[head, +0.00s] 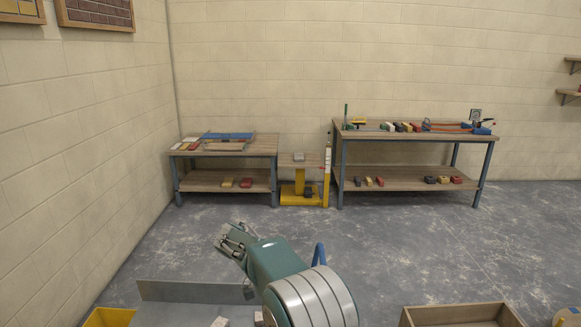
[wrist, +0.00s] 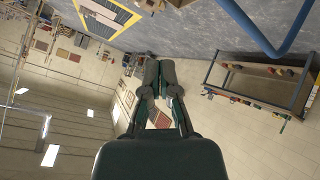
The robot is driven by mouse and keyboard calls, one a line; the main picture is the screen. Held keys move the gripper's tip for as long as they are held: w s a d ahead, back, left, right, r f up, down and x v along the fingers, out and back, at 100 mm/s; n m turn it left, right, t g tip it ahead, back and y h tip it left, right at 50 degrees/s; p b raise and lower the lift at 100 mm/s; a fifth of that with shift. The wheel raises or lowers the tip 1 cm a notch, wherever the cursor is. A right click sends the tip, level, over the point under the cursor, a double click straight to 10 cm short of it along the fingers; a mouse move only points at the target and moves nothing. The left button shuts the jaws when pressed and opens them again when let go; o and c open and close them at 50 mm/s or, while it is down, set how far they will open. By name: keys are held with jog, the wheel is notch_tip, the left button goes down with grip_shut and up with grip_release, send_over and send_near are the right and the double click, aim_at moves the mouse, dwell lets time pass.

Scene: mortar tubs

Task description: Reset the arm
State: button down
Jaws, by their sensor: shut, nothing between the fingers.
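My gripper (head: 225,240) shows in the head view at the end of my green arm, low and left of the middle, over the grey floor. It is well in front of the workbenches and touches nothing that I can see. In the wrist view my gripper (wrist: 158,62) points up the picture, with its dark fingers brought together at the tips and nothing between them. The wrist view is tilted, with the room turned on its side.
A left workbench (head: 225,146), a small yellow stand (head: 300,197) and a longer right workbench (head: 412,137) stand along the back wall. A wooden box (head: 460,312) and a yellow tub (head: 108,318) are near the bottom edge.

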jog(key=s+d+r+n+y, duration=0.55)
jog(key=s+d+r, duration=0.55)
jog(key=s+r, duration=0.25)
jog(key=s+d+f+n+t+y, duration=0.1)
jog(key=s+n+t+y, duration=0.1)
jog(key=s, duration=0.8)
jog(key=s+d+f+n+t+y, duration=0.1)
jog(key=s+d+n+t+y, duration=0.1)
jog(key=s, duration=0.9)
jog(key=shift+s+d+y, duration=0.25)
jog(key=shift+d+y, duration=0.05)
jog(key=shift+y, duration=0.05)
jog(key=shift+w+n, duration=0.1)
jog(key=shift+n, duration=0.15)
